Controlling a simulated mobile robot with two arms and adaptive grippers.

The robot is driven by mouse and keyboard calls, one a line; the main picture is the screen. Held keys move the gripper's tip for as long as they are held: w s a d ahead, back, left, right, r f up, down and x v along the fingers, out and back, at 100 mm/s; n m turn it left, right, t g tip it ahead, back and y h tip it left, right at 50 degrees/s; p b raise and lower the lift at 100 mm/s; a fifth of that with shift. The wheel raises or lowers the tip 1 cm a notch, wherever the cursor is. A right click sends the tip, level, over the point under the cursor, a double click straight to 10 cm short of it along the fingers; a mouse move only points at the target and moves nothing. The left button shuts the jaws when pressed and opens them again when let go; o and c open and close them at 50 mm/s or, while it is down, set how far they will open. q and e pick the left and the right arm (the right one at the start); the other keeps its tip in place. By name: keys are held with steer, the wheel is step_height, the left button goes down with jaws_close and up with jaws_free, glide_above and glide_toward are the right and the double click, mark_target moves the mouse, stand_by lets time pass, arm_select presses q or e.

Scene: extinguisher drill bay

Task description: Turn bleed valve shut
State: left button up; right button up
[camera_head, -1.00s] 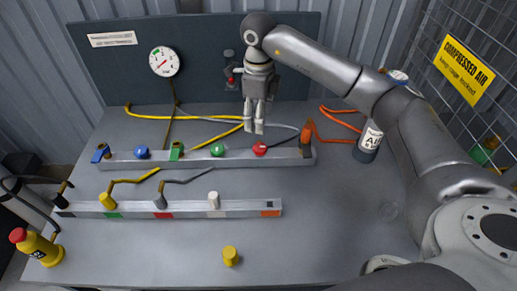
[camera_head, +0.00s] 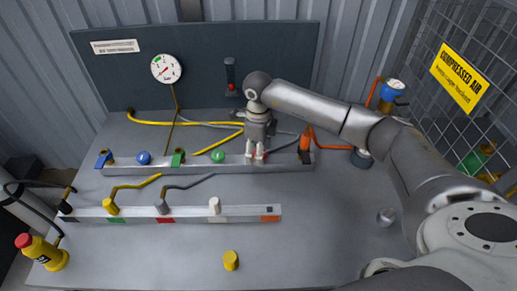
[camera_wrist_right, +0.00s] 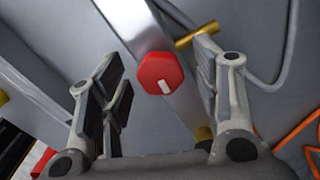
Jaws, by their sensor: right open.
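My right gripper (camera_head: 256,151) comes in from the right and points down at the right part of the rear rail (camera_head: 225,170). It is open over a red knob with a white mark. In the right wrist view the knob (camera_wrist_right: 160,73) lies between the spread fingers (camera_wrist_right: 163,98), and neither finger visibly touches it. In the head view the gripper mostly hides this knob. Blue (camera_head: 143,158) and green (camera_head: 218,156) round knobs sit farther left on the same rail. No label shows which is the bleed valve. My left gripper is not in view.
A pressure gauge (camera_head: 166,68) is on the back panel. An orange fitting (camera_head: 305,142) with an orange hose stands right of my gripper. A front rail (camera_head: 188,212) holds hose ends, and a yellow cylinder (camera_head: 231,260) stands before it. Mesh fencing (camera_head: 465,45) is at the right.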

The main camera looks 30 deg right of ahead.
steer(key=c, duration=1)
steer(key=shift+c, duration=0.2)
steer(key=shift+m, duration=0.4)
steer(key=m+b, duration=0.1)
steer(key=m, duration=0.2)
steer(key=shift+d+m, duration=0.1)
steer(key=shift+m, duration=0.3)
steer(key=m, duration=0.4)
steer(key=shift+d, duration=0.1)
steer(key=m, duration=0.5)
steer(key=shift+d+r+m, duration=0.1)
steer(key=shift+m, duration=1.7)
